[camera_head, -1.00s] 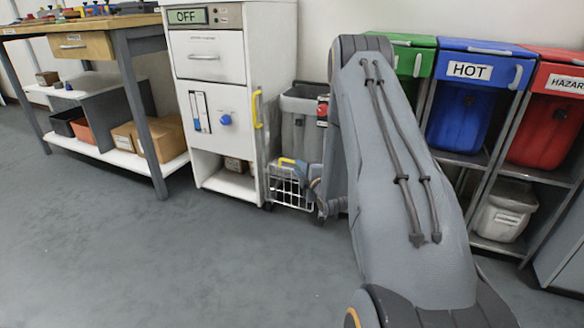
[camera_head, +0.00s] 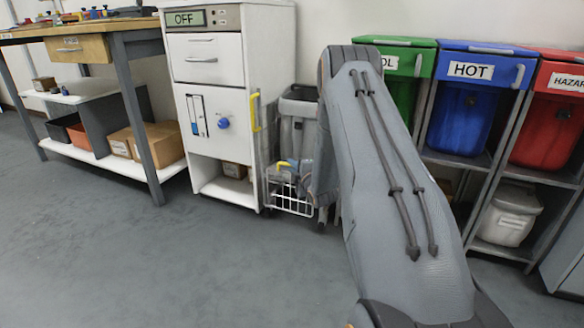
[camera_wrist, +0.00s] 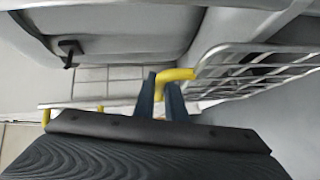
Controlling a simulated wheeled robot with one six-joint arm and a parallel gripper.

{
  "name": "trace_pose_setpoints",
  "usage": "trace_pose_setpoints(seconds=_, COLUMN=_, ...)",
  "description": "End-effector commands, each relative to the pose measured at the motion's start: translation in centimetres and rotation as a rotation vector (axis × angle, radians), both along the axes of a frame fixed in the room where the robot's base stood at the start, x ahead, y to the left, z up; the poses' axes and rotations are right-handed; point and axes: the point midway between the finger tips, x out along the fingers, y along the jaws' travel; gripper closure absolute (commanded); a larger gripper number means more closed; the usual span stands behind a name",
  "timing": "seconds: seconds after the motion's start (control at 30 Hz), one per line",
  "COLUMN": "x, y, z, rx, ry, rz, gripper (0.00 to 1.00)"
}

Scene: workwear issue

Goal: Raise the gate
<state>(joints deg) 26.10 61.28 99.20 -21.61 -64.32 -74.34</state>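A white wire gate (camera_head: 290,203) hangs low at the front of a grey trolley, between the white cabinet and the bin rack. Its yellow handle (camera_head: 283,163) is at the top left of the gate. In the wrist view the bent yellow handle (camera_wrist: 178,74) comes down between the two dark blue fingers of my gripper (camera_wrist: 160,94), with little or no gap beside it. The fingers look closed on it. White wires (camera_wrist: 105,78) show behind. In the head view my forearm hides the trolley's right side, and my gripper (camera_head: 284,173) is small at the handle.
The white cabinet (camera_head: 225,150), with a yellow upright handle (camera_head: 256,112), stands close to the trolley's left. A rack with green, blue (camera_head: 466,115) and red bins is on the right. A workbench (camera_head: 100,30) is at far left. The floor in front is clear.

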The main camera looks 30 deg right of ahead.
Motion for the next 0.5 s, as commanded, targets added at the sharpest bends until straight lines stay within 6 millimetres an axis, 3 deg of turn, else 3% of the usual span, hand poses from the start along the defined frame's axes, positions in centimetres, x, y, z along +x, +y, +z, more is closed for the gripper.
trace_pose_setpoints(seconds=0.27, x=0.0, y=0.0, z=0.3, rx=0.0, ry=0.0, rz=0.0, gripper=1.0)
trace_pose_setpoints(seconds=0.5, x=-0.1, y=0.0, z=3.2, rx=0.0, ry=-0.002, rz=0.001, gripper=1.0)
